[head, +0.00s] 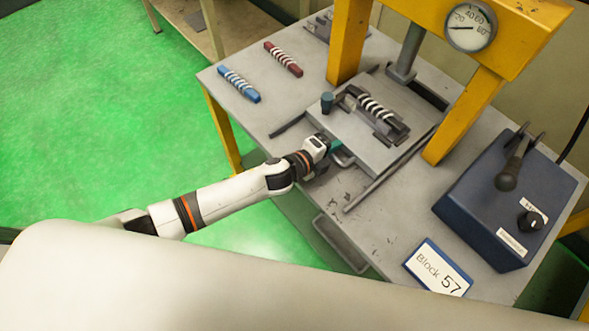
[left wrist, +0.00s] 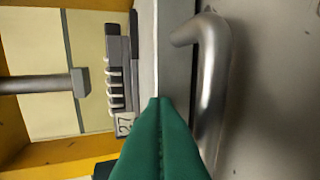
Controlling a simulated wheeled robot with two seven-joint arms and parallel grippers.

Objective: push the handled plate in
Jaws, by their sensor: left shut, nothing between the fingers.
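The handled plate (head: 362,138) is a grey flat slab on the table between the rails, partly under the yellow press frame. My left gripper (head: 335,147) is at the plate's front edge by the handle. Its green fingers (left wrist: 160,140) are shut with nothing between them, beside the handle. Whether they touch the plate's edge I cannot tell. My right gripper is not in view.
The yellow press frame (head: 350,40) with a gauge (head: 470,26) stands over the plate's far end. A blue control box (head: 510,200) with a lever is at the right. Blue (head: 239,84) and red (head: 283,59) coiled pieces lie at the left. A sign (head: 438,267) reads Block 57.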

